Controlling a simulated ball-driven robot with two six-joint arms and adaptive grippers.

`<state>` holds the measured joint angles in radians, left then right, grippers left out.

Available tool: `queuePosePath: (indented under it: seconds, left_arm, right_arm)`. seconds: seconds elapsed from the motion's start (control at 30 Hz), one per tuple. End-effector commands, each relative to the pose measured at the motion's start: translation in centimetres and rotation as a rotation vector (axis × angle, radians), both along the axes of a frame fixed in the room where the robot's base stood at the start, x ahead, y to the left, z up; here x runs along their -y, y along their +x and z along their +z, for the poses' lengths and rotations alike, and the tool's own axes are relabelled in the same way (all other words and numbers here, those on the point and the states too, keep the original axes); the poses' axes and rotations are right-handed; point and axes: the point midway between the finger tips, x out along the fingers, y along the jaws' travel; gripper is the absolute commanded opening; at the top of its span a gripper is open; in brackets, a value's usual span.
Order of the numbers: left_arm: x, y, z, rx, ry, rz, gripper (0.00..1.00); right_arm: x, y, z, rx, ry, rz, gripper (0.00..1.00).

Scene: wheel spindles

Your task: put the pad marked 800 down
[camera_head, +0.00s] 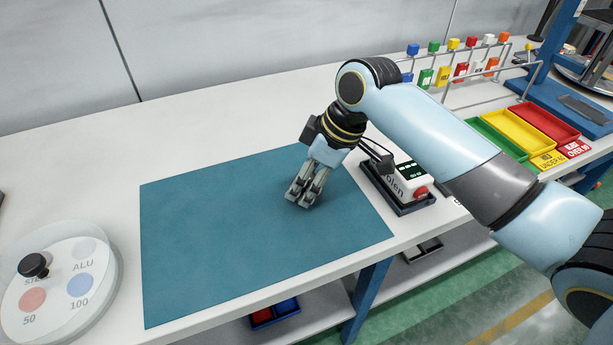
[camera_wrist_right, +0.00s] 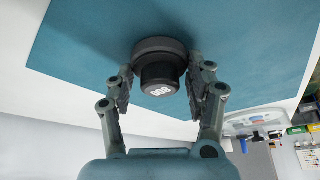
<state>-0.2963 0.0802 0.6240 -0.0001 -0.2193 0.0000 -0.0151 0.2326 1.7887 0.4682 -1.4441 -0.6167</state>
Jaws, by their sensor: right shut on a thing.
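The pad (camera_wrist_right: 160,70) is a dark, round piece with a wide disc and a narrower knob. Its white number, upside down, looks like 800 in the right wrist view. My right gripper (camera_wrist_right: 161,82) is shut on its knob, with a finger on each side. In the head view my right gripper (camera_head: 303,196) points down over the right part of the teal mat (camera_head: 210,240) and hides the pad. I cannot tell whether the disc touches the mat. My left gripper is not in view.
A round clear-lidded case (camera_head: 60,285) with a black knob and labelled discs stands at the left. A device with a red button (camera_head: 420,192) is right of the mat. Coloured trays (camera_head: 515,130) lie farther right. Most of the mat is bare.

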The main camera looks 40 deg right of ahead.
Motion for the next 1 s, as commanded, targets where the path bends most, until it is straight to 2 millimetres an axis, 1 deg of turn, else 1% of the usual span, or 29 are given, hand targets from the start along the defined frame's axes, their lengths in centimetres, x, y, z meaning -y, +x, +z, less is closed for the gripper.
queuePosePath:
  seconds: [0.37, 0.4, 0.53, 0.57, 0.83, 0.93, 1.0]
  left_arm:
    - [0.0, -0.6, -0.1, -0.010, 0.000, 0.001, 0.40]
    - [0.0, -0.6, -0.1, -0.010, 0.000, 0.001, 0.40]
    - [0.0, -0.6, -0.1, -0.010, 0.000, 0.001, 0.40]
    - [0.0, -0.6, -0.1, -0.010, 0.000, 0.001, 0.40]
    - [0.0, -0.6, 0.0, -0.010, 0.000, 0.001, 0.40]
    - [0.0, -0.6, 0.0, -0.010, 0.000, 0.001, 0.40]
    - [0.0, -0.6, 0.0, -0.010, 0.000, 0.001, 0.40]
  right_arm:
    - [0.0, 0.0, -0.4, 0.001, 0.000, 0.000, 0.19]
    - [0.0, 0.1, -0.4, 0.001, 0.000, 0.000, 0.59]
    - [0.0, 0.0, -0.4, 0.002, 0.000, 0.001, 0.76]
    - [0.0, 0.0, -0.4, 0.001, 0.000, 0.000, 0.78]
    - [0.0, 0.1, -0.2, 0.002, 0.000, 0.001, 0.78]
    - [0.3, -0.1, 0.5, 0.002, -0.001, 0.001, 0.78]
    - [0.6, -0.4, 1.5, 0.005, -0.003, 0.001, 0.78]
